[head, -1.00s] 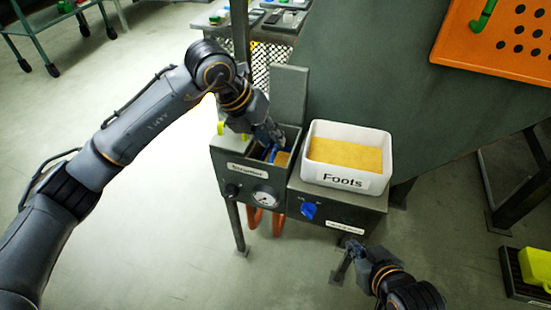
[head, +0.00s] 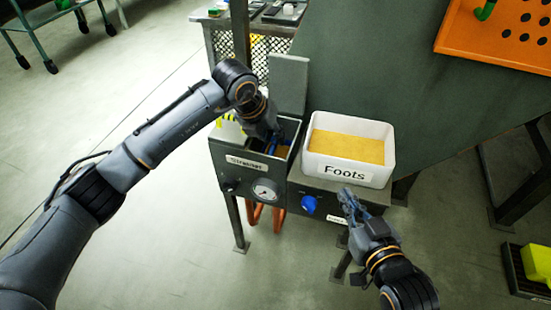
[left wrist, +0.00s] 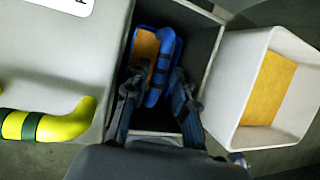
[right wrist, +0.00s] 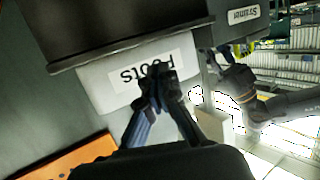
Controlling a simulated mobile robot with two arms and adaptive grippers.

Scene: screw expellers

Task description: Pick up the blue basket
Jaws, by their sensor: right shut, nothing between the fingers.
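The blue basket (left wrist: 164,62) sits inside the grey strainer box (head: 236,172), with orange-brown material showing in it. In the head view only a bit of blue shows in the box, largely hidden by my left gripper (head: 276,140). In the left wrist view, my left gripper (left wrist: 157,85) is open, its fingers apart on either side of the basket's near end. I cannot tell whether they touch it. My right gripper (head: 348,203) is shut and empty in front of the Foots tray; its fingertips also show before the label in the right wrist view (right wrist: 158,88).
The white Foots tray (head: 347,171), filled with yellow material, stands just right of the strainer box. A gauge (head: 265,190) and blue knob (head: 309,204) are on the front. A yellow-green handle (left wrist: 50,124) lies left of the box. A large green-grey machine body (head: 370,70) rises behind.

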